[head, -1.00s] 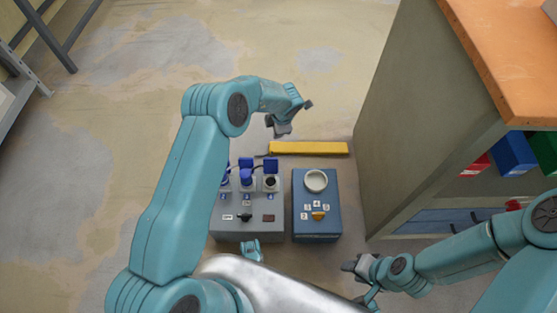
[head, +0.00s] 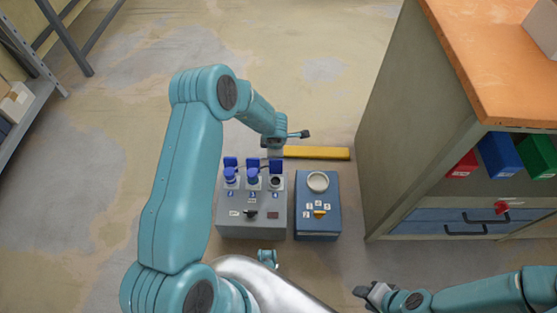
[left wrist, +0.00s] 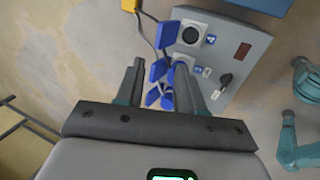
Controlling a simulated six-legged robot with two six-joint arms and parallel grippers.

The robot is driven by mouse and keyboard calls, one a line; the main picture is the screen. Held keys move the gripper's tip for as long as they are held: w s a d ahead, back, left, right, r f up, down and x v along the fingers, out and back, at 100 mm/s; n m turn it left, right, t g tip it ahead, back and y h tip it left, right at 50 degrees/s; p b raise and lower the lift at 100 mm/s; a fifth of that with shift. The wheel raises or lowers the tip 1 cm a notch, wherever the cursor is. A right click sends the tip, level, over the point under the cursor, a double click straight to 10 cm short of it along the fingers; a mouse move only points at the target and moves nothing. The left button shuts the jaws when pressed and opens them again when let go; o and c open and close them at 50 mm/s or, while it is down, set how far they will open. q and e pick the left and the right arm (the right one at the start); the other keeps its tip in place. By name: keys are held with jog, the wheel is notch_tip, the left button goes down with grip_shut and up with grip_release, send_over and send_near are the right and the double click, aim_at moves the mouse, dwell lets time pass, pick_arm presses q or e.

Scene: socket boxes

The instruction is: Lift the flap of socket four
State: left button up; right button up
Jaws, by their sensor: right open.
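The grey socket box (head: 225,223) stands on the floor. Socket four (left wrist: 190,35) is at the box's end in the left wrist view, by its "4" label, with a dark round opening showing. Its blue flap (left wrist: 168,33) stands raised beside it; in the head view the flap (head: 277,167) is upright behind the socket. My left gripper (left wrist: 160,85) is open, its fingers apart, above the back of the box; blue parts of neighbouring sockets show beyond its fingers. My right gripper (head: 369,291) is open and empty, low at the right, away from the box.
A blue box (head: 317,228) with a white ring and a yellow knob stands close right of the socket box. A yellow bar (head: 320,153) lies behind. Dark cables run near the sockets. A workbench (head: 400,150) blocks the right side; floor left of the boxes is clear.

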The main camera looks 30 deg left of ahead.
pick_arm(q)
jog(key=b, duration=0.4)
send_over(277, 164)
jog(key=f, duration=1.1)
jog(key=shift+s+d+f, duration=0.1)
jog(key=shift+s, duration=0.1)
jog(key=shift+w+f, duration=0.25)
jog(key=shift+f, duration=0.4)
grip_shut()
